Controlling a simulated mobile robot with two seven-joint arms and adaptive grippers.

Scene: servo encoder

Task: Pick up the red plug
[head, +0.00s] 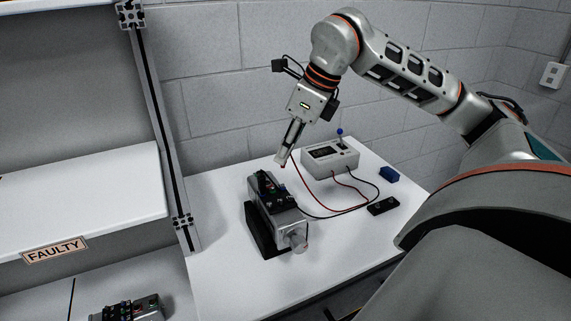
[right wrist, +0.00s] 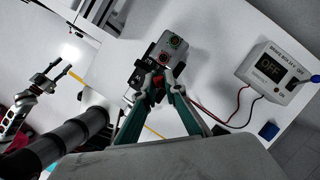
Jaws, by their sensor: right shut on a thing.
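My right gripper (head: 284,162) is shut on the red plug, which is mostly hidden by the fingers. A bit of the plug (right wrist: 158,82) shows between the fingertips in the right wrist view. A red wire (head: 306,183) runs from the gripper's tips to the grey box. The gripper is just above the back end of the grey servo unit (head: 284,222); I cannot tell whether the plug touches it. The unit has coloured sockets on top and sits in a black stand (head: 257,232). My left gripper (right wrist: 60,70) shows in the right wrist view, fingers apart and empty.
The grey box (head: 340,163) has a blue-tipped lever; its display reads OFF in the right wrist view. A black wire runs from it to the unit. A blue block (head: 389,174) and a black part (head: 383,206) lie at right. A shelf labelled FAULTY (head: 55,250) stands left.

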